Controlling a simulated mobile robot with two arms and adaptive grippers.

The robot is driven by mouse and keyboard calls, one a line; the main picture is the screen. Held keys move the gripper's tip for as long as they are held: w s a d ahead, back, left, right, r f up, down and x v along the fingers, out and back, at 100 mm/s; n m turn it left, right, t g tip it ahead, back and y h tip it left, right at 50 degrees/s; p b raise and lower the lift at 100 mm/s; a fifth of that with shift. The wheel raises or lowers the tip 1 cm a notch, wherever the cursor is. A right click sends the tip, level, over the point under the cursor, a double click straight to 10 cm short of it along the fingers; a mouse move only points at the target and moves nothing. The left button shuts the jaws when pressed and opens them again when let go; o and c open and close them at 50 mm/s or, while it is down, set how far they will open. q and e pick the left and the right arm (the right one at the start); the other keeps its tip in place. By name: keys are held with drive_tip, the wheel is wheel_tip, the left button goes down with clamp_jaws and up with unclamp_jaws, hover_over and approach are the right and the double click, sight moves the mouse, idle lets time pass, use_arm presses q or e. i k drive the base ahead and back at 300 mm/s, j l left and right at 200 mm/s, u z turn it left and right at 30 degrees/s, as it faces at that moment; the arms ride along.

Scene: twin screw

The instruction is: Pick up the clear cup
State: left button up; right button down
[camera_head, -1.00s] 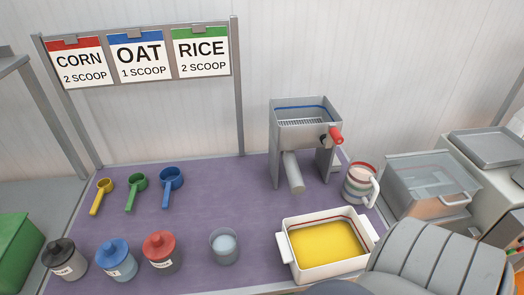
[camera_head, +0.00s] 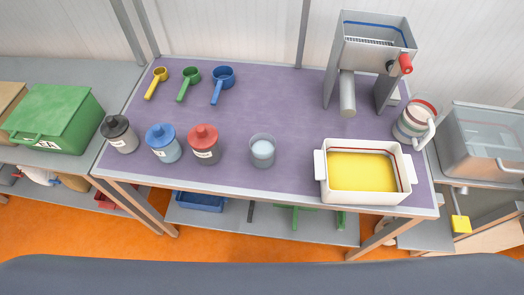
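The clear cup (camera_head: 262,151) stands upright near the front middle of the purple-topped table (camera_head: 275,100). It looks like a small clear tumbler with a pale, whitish inside. It stands between the red-lidded jar (camera_head: 203,144) on its left and the white tray of yellow material (camera_head: 323,178) on its right, touching neither. Neither of my grippers shows in the head view, so I cannot see whether they are open or shut.
Blue-lidded (camera_head: 163,143) and black-lidded (camera_head: 119,134) jars stand left of the red one. Yellow, green and blue scoops (camera_head: 221,84) lie behind. A metal machine (camera_head: 372,55) and a striped jug (camera_head: 414,122) stand at right. The table's middle is clear.

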sight(263, 146)
drive_tip(key=z, duration=1.05)
drive_tip(key=u, duration=1.05)
drive_tip(key=k+z, duration=0.25)
drive_tip(key=k, duration=0.55)
drive_tip(key=i+j, duration=0.35)
drive_tip(key=i, duration=0.1)
